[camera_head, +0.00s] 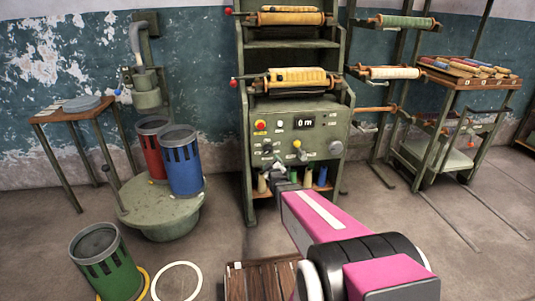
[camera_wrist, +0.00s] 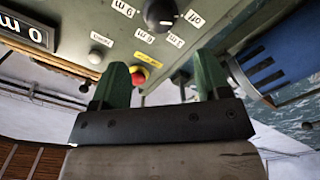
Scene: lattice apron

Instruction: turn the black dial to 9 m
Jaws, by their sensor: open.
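The black dial (camera_wrist: 160,13) shows at the top edge of the wrist view, partly cut off, on the green panel (camera_head: 325,138). White labels, upside down in this view, ring it; one reads "off" and others carry metre values. The dial lies beyond the fingertips, not held.
A display (camera_head: 305,123) reads 0 m. A red button (camera_wrist: 139,74) on a yellow plate and a white button (camera_wrist: 101,40) are near the fingers. A yellow knob (camera_head: 297,144) is also on the panel. Blue (camera_head: 181,165) and red bins stand left; a wooden crate (camera_head: 262,280) is in front.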

